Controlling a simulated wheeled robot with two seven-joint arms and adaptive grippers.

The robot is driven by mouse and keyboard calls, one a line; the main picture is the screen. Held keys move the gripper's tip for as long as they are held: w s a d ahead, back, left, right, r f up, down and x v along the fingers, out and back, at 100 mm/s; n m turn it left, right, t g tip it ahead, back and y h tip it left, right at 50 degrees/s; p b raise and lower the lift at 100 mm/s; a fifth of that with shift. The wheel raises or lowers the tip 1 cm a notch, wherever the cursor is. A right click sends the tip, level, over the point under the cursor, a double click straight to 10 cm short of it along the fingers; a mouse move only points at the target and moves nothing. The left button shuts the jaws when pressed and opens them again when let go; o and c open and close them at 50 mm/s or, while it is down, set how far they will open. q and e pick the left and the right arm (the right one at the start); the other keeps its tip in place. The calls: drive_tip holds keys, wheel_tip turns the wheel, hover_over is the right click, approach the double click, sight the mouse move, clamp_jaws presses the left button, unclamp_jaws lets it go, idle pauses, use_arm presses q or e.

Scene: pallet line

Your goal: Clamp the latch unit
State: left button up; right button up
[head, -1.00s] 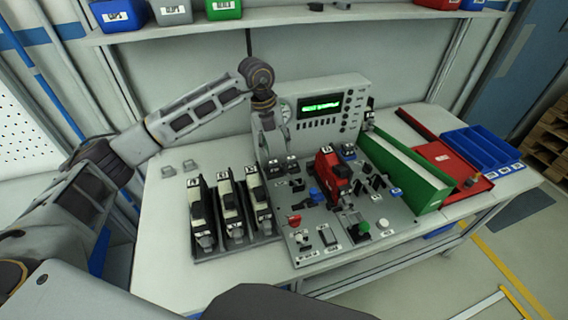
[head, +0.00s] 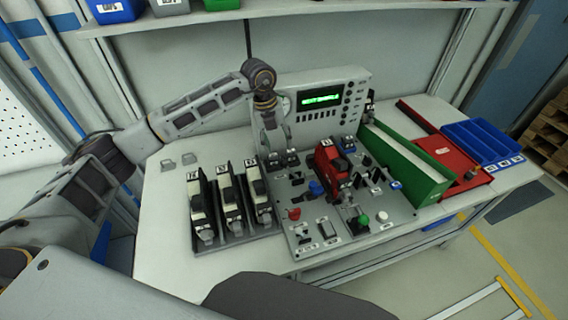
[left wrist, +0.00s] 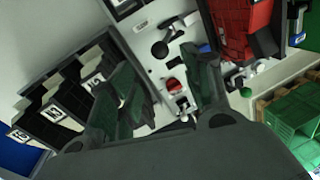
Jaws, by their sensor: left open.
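A red unit (head: 331,165) sits on the grey panel (head: 290,185) with several small levers and knobs around it. It also shows at the top of the left wrist view (left wrist: 238,28). I cannot tell for sure which thing is the latch unit. My left gripper (head: 272,148) points down over the panel's back left part, left of the red unit and apart from it. In the left wrist view its two fingers (left wrist: 165,88) are spread with nothing between them. A black lever with a ball end (left wrist: 160,49) lies beyond them. My right gripper is not in view.
A rack (head: 235,236) of black and white units stands left of the panel. The console (head: 346,100) with a green-lit display rises behind it. A green bin (head: 420,188), a red tray (head: 462,185) and blue bins (head: 482,143) stand to the right. The table's left front is clear.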

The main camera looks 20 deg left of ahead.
sight(283, 161)
use_arm(q)
drive_tip(key=shift+w+d+f+p, duration=0.15)
drive_tip(key=shift+d+f+p, duration=0.2)
drive_tip(key=shift+f, duration=1.45)
drive_tip(key=shift+w+d+f+p, duration=0.1)
drive_tip(key=shift+d+f+p, duration=0.2)
drive_tip(key=shift+f, duration=1.55)
drive_tip(key=shift+w+d+f+p, duration=0.15)
drive_tip(key=shift+d+f+p, duration=0.2)
drive_tip(key=shift+f, duration=1.45)
clamp_jaws()
